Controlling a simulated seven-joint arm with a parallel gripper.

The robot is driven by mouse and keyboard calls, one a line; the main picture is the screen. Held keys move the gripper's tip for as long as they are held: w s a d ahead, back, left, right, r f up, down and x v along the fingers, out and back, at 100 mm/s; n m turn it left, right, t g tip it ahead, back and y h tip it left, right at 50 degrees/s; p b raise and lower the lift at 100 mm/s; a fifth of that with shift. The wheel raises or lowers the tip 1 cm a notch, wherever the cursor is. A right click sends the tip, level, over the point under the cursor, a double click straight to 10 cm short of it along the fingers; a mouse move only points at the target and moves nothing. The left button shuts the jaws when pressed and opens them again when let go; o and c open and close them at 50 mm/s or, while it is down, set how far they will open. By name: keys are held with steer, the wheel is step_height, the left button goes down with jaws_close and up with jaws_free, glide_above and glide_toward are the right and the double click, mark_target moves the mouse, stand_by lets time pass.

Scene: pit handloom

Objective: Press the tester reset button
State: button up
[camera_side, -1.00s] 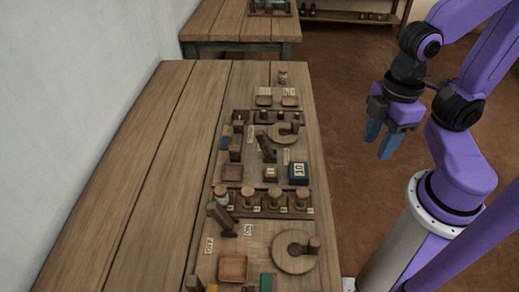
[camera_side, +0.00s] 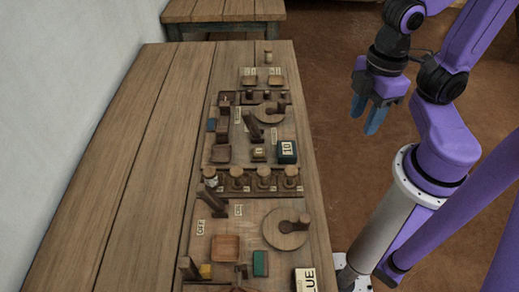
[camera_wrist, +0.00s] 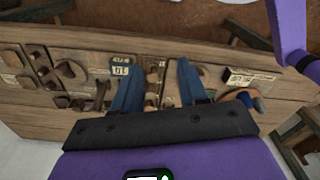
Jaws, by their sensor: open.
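The tester reset button is not marked legibly in either view, so I cannot tell which piece it is. A small pale-topped block (camera_side: 258,154) sits on the middle board, left of a dark box with a "10" label (camera_side: 287,151). A green block (camera_side: 260,263) and a small yellow piece (camera_side: 206,271) are on the nearer board. My gripper (camera_side: 366,116) is open and empty, in the air to the right of the table and apart from every piece. In the wrist view its two blue fingers (camera_wrist: 158,68) stand spread, with the boards beyond them.
The wooden table (camera_side: 121,170) is bare on its left half. Round pegs, a round disc (camera_side: 285,229), levers and a square tray (camera_side: 225,248) crowd its right side. A sign ending in "LUE" (camera_side: 305,280) stands at the near edge. Another table (camera_side: 222,12) is behind.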

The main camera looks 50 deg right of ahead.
jaws_close()
stand_by(1.5)
